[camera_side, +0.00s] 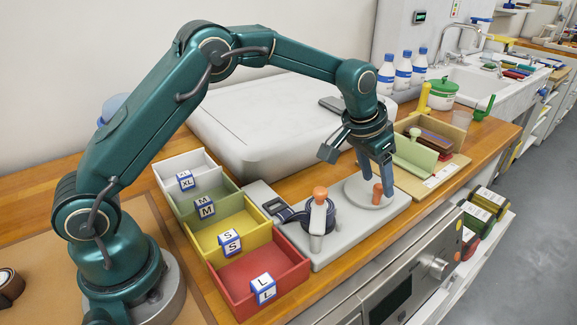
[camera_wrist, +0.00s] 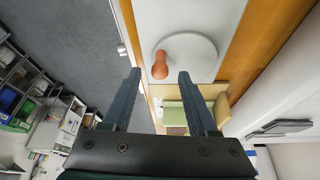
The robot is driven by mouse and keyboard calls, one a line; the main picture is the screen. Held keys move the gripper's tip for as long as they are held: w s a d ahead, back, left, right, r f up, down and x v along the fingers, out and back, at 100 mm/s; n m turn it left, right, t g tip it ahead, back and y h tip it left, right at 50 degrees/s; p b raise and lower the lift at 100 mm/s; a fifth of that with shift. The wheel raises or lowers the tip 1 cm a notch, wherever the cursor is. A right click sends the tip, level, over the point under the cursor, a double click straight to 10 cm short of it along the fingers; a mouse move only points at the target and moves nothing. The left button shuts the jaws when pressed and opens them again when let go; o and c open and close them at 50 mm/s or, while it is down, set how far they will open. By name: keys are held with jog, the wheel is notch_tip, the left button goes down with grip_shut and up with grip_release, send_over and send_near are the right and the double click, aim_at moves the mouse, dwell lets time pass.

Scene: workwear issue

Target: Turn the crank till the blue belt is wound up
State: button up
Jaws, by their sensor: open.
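The winder is a light grey base plate (camera_side: 345,232) on the wooden counter. At its right end is a round disc crank (camera_side: 362,197) with an orange knob (camera_side: 378,190). At its left part, a dark blue belt (camera_side: 289,214) lies around a grey post with an orange cap (camera_side: 319,193), its buckle end out to the left. How much is wound I cannot tell. My gripper (camera_side: 377,179) is open and points down over the disc. In the wrist view the knob (camera_wrist: 160,66) shows between and just beyond my open fingertips (camera_wrist: 158,75); contact is not visible. The belt is out of that view.
Size-marked bins, white, green, yellow and red (camera_side: 262,272), stand left of the winder. An open wooden box (camera_side: 430,158) with a green flap is close at the right. A large white case (camera_side: 265,115) lies behind. The counter's front edge is close in front.

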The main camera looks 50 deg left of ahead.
aim_at(384, 203)
jog(key=shift+w+f, duration=0.25)
jog(key=shift+f, duration=0.35)
grip_shut()
jog(key=shift+d, duration=0.1)
jog(key=shift+w+d+n+y, duration=0.15)
jog(key=shift+w+n+y, duration=0.1)
jog(key=shift+n, duration=0.4)
jog(key=shift+w+d+n+y, duration=0.15)
jog(key=shift+w+n+y, duration=0.1)
jog(key=shift+n, duration=0.4)
jog(key=shift+w+d+n+y, duration=0.1)
jog(key=shift+w+n+y, duration=0.15)
jog(key=shift+n, duration=0.4)
jog(key=shift+w+d+n+y, duration=0.1)
jog(key=shift+w+n+y, duration=0.15)
jog(key=shift+n, duration=0.4)
jog(key=shift+w+n, duration=0.1)
jog(key=shift+n, duration=0.3)
